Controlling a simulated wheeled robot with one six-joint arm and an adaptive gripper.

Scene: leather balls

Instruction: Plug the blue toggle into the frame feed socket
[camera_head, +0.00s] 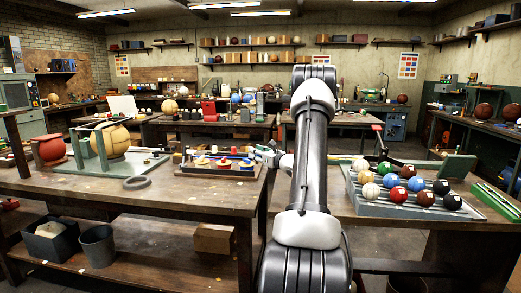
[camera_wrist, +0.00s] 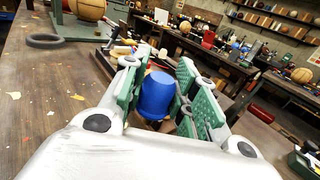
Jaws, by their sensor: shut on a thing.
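My gripper (camera_wrist: 164,72) is shut on the blue toggle (camera_wrist: 157,97), a smooth blue cylinder between the green finger pads in the wrist view. In the head view my gripper (camera_head: 267,154) is beside the right end of a low dark tray (camera_head: 215,171) on the left workbench; the toggle cannot be made out there. A green frame (camera_head: 103,150) around a tan ball (camera_head: 114,140) stands at the left on the same bench. I cannot make out the feed socket in either view.
The tray holds several small coloured parts. A dark ring (camera_head: 137,183) lies on the left workbench (camera_head: 190,195), whose front is mostly bare. A rack (camera_head: 385,205) of coloured balls stands on the right bench. A gap separates the benches.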

